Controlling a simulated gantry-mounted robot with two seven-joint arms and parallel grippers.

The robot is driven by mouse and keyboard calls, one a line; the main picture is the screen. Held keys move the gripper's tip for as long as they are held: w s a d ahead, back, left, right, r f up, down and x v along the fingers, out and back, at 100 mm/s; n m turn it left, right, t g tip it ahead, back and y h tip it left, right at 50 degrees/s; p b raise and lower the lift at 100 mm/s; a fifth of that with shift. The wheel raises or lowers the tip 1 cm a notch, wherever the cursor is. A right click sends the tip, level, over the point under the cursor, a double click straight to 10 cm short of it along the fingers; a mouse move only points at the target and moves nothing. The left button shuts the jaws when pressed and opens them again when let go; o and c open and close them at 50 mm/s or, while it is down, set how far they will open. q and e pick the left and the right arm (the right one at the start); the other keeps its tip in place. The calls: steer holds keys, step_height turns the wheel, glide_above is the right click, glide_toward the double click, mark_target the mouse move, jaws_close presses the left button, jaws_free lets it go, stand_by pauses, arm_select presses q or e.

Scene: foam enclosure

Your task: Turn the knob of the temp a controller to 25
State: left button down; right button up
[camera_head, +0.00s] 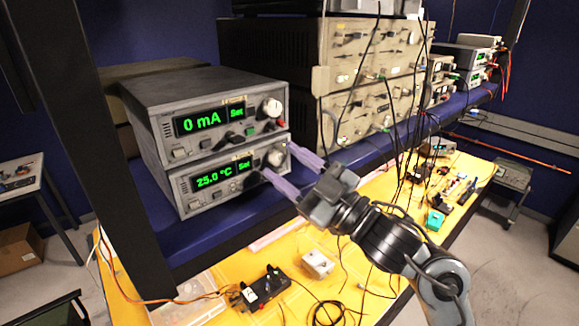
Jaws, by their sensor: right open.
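The temperature controller (211,183) is the lower of two stacked grey boxes on the blue shelf, and its green display (214,176) reads 25.0 °C with "Set" beside it. Its knob (275,157) is at the right end of the front panel. My right gripper (278,160) is open, with two purple fingers. One fingertip is at the lower left of the knob and the other at its upper right; I cannot tell whether they touch it. My left gripper is not in view.
The upper box (207,116) reads 0 mA and has a large pale knob (271,107). Large beige instruments (345,75) with hanging black cables stand to the right. Below is a yellow bench (205,262) with a small black box (264,288) and a white block (318,264).

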steer(key=shift+s+d+f, duration=0.2)
steer(key=shift+s+d, duration=0.05)
steer(key=shift+d, duration=0.1)
steer(key=b+v, duration=0.3)
steer(key=v, duration=0.6)
steer(key=shift+s+d+b, duration=0.3)
steer(key=shift+b, duration=0.1)
steer(key=s+f+m+h+p, duration=0.3)
steer(key=f+m+h, duration=0.15)
steer(key=f, duration=0.85)
steer(key=s+f+m+h+p, duration=0.35)
steer(key=f+m, duration=0.25)
steer(key=f, duration=0.7)
steer(key=s+d+f+m+g+h+p, duration=0.1)
steer(key=s+d+f+g+h, duration=0.3)
steer(key=s, duration=0.5)
steer(key=s+d+f+m+g+h+p, duration=0.2)
steer(key=s+d+f+g+h, duration=0.3)
steer(key=s+d+f, duration=0.4)
steer(key=shift+s+f+m+g, duration=0.3)
steer(key=shift+s+f+m, duration=0.45)
steer(key=shift+m, duration=0.1)
